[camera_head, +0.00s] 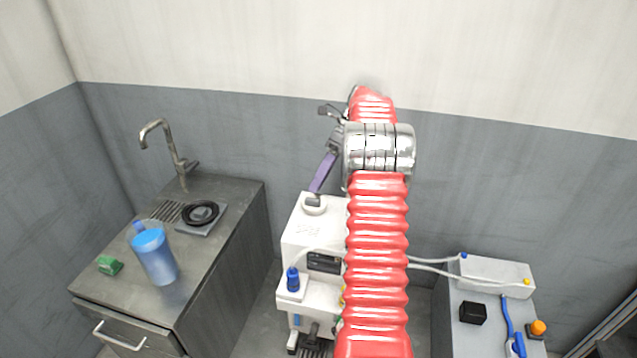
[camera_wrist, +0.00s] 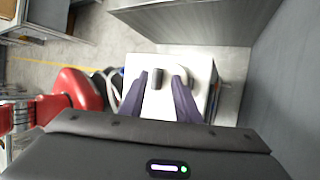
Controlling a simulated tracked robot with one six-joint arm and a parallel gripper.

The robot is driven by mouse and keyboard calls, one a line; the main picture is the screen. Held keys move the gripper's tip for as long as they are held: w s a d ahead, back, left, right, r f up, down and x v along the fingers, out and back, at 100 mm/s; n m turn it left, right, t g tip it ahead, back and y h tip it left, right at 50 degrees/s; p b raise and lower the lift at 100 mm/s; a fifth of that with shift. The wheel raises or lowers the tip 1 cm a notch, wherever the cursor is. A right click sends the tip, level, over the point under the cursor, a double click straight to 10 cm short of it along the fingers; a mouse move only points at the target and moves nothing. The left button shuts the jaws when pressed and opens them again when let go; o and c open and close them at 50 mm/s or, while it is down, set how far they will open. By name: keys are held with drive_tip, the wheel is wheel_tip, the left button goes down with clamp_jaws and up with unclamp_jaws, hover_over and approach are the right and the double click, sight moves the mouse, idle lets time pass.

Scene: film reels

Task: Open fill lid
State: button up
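A white machine (camera_head: 310,237) stands at the centre, partly hidden by my red arm. A white round fill lid (camera_head: 313,209) sits on its top and looks closed. In the wrist view the lid (camera_wrist: 178,70) shows as a pale disc, partly behind the right finger. A small dark block (camera_wrist: 157,76) shows between the fingers; I cannot tell if it belongs to the lid. My gripper (camera_wrist: 160,77) has two purple fingers apart, with no held object visible. It points down over the machine's top (camera_head: 318,190). Contact with the lid cannot be told.
A sink counter (camera_head: 235,235) at the left holds a blue pitcher (camera_head: 155,257), a green block (camera_head: 110,265) and a black ring (camera_head: 201,213). A grey cabinet at the right carries a white box (camera_head: 490,275) with hoses to the machine. A wall stands close behind.

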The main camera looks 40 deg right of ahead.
wheel_tip(320, 180, up, 10)
drive_tip(key=shift+f, duration=0.15)
idle(0.3)
idle(0.6)
drive_tip(key=n+h, duration=0.2)
drive_tip(key=n, duration=0.4)
hover_over(319, 197)
drive_tip(key=d, duration=0.2)
wheel_tip(319, 197, down, 7)
drive_tip(key=a+n, duration=0.3)
drive_tip(key=s+a+n+h, duration=0.1)
drive_tip(key=shift+s+a+f+n, duration=0.1)
drive_tip(key=shift+a+f+n, duration=0.15)
drive_tip(key=shift+f+n, duration=0.05)
drive_tip(key=s+a+r+n+t+h, duration=0.1)
drive_tip(key=s+a+n, duration=0.5)
drive_tip(key=a, duration=0.6)
drive_tip(key=s+a+r+n+t+h, duration=0.2)
drive_tip(key=s+a+n, duration=0.5)
drive_tip(key=a, duration=0.5)
drive_tip(key=s+a+r+n+t+h, duration=0.1)
drive_tip(key=s+a+r+n, duration=0.3)
drive_tip(key=a, duration=0.8)
drive_tip(key=s+n, duration=0.2)
drive_tip(key=n, duration=0.1)
drive_tip(key=shift+s+a+t, duration=0.2)
drive_tip(key=shift+s+t, duration=0.2)
